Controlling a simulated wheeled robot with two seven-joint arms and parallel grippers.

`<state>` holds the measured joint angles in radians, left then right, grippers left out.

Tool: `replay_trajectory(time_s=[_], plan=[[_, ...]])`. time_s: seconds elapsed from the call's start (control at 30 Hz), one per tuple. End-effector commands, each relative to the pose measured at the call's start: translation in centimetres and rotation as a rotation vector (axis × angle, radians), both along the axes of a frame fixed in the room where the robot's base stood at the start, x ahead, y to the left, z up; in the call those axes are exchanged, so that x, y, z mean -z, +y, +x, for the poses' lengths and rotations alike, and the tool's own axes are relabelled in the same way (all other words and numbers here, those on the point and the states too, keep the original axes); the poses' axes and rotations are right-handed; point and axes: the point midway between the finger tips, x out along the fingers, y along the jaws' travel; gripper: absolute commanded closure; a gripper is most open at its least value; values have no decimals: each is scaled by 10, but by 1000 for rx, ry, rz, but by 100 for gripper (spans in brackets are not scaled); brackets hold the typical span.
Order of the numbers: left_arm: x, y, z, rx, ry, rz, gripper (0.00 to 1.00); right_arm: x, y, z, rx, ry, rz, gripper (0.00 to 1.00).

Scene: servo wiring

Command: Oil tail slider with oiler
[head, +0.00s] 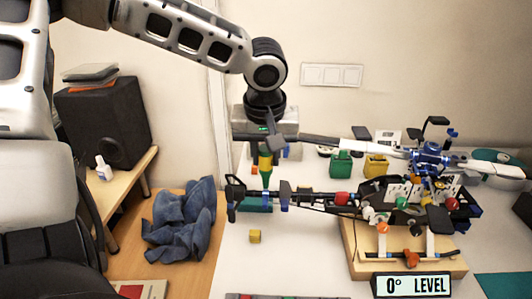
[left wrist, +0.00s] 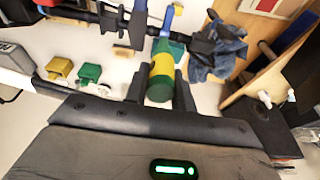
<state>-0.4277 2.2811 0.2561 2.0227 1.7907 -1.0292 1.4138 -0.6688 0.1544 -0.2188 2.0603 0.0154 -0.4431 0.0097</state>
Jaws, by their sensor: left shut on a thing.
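The model helicopter's dark tail boom (head: 318,198) reaches left to the tail rotor (head: 232,197). The nozzle is at the boom near its tail end; I cannot tell whether it touches. The tail slider is too small to single out among the dark and blue tail parts. My right gripper is not in view.
A green block (head: 341,164) and a yellow block (head: 376,166) stand behind the boom. A blue cloth (head: 182,222) lies left.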

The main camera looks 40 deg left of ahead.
Motion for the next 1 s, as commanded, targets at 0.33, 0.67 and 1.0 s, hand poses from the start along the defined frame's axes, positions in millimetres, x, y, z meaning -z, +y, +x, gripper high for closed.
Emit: replay_trajectory(time_s=[0.33, 0.67, 1.0], plan=[[0, 0, 0, -1, 0, 0, 99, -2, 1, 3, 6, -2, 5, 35], [1, 0, 0, 0, 0, 0, 99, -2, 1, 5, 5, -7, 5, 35], [6, 0, 0, 0, 0, 0, 99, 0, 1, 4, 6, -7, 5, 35]])
